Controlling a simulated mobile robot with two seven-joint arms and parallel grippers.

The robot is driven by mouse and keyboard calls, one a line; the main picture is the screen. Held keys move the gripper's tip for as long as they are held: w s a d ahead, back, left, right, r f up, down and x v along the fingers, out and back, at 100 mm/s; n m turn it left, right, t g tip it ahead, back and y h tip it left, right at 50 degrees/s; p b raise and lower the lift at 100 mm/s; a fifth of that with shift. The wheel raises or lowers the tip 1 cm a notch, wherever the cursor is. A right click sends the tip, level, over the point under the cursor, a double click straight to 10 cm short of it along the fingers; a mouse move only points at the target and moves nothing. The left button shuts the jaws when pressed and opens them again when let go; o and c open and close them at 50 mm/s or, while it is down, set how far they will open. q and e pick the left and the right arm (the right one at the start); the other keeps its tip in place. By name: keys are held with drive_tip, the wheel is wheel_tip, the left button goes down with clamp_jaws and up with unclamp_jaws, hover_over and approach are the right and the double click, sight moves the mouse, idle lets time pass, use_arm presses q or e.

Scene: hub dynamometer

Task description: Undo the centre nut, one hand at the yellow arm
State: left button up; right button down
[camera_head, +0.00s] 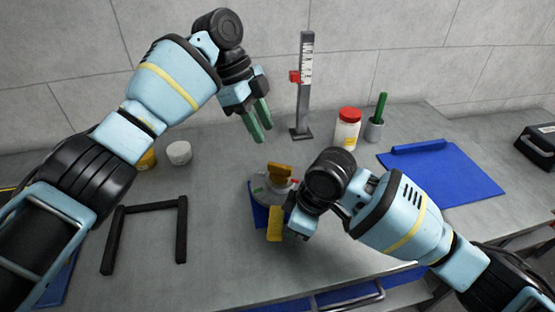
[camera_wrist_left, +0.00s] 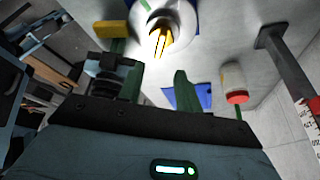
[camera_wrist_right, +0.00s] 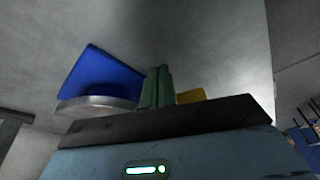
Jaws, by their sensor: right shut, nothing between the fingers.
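The hub dynamometer is a pale round disc (camera_head: 262,190) on a blue base, with an orange-yellow centre nut (camera_head: 280,170) on top. The yellow arm (camera_head: 274,222) is the block at its near side. The nut (camera_wrist_left: 160,42) and yellow arm (camera_wrist_left: 116,29) also show in the left wrist view. My left gripper (camera_head: 262,131) is open and empty, above and behind the nut, apart from it. My right gripper (camera_wrist_right: 157,78) is shut and empty, low beside the disc and yellow arm. My right wrist hides its fingertips in the head view; contact with the arm cannot be told.
A gauge post (camera_head: 304,85) with a red slider stands behind the hub. A red-lidded jar (camera_head: 347,132) and a grey cup (camera_head: 374,130) stand at the back right. A blue mat (camera_head: 450,175) lies right. A black frame (camera_head: 147,206) and white pot (camera_head: 179,152) are left.

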sight(280, 165)
use_arm(q)
drive_tip(key=x, duration=1)
drive_tip(key=shift+c, duration=0.3)
clamp_jaws()
